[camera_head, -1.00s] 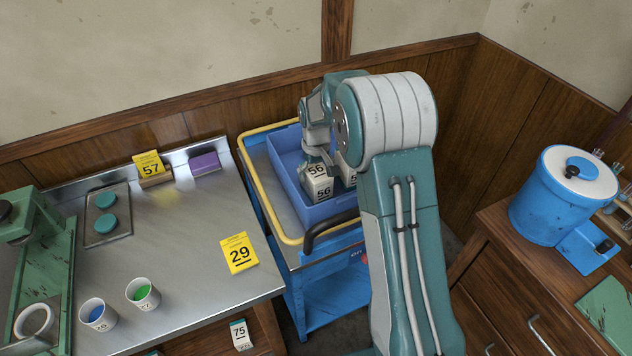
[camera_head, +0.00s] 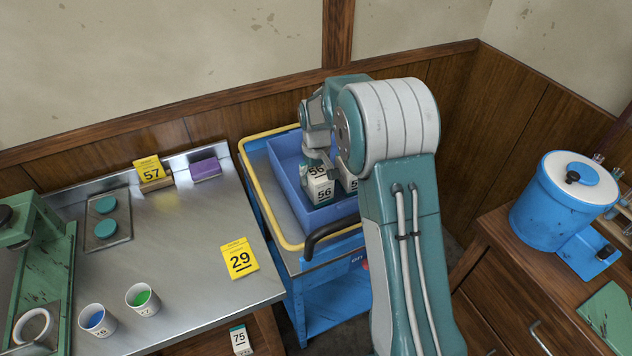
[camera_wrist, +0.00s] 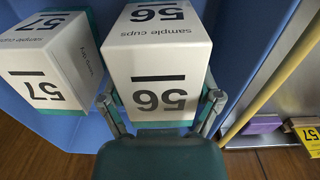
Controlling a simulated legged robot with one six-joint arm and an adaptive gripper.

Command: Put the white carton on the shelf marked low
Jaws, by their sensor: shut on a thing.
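A white carton marked 56 with "sample cups" on it (camera_head: 321,191) is in the blue bin (camera_head: 285,165) on the blue cart. My gripper (camera_head: 318,172) is over it, with a finger on each side. In the wrist view my gripper (camera_wrist: 163,100) is shut on this carton (camera_wrist: 160,62). A second white carton, marked 57 (camera_wrist: 48,75), stands beside it; in the head view it (camera_head: 349,182) is mostly hidden behind my arm. I see no shelf marked low. I cannot tell whether the held carton touches the bin floor.
The cart has a yellow rail (camera_head: 262,215) and a black handle (camera_head: 328,232). A steel table (camera_head: 190,245) at left bears two cups, yellow cards 57 and 29 (camera_head: 239,258) and a purple block (camera_head: 205,169). A box marked 75 (camera_head: 239,339) shows below it. A blue pot (camera_head: 563,195) stands at right.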

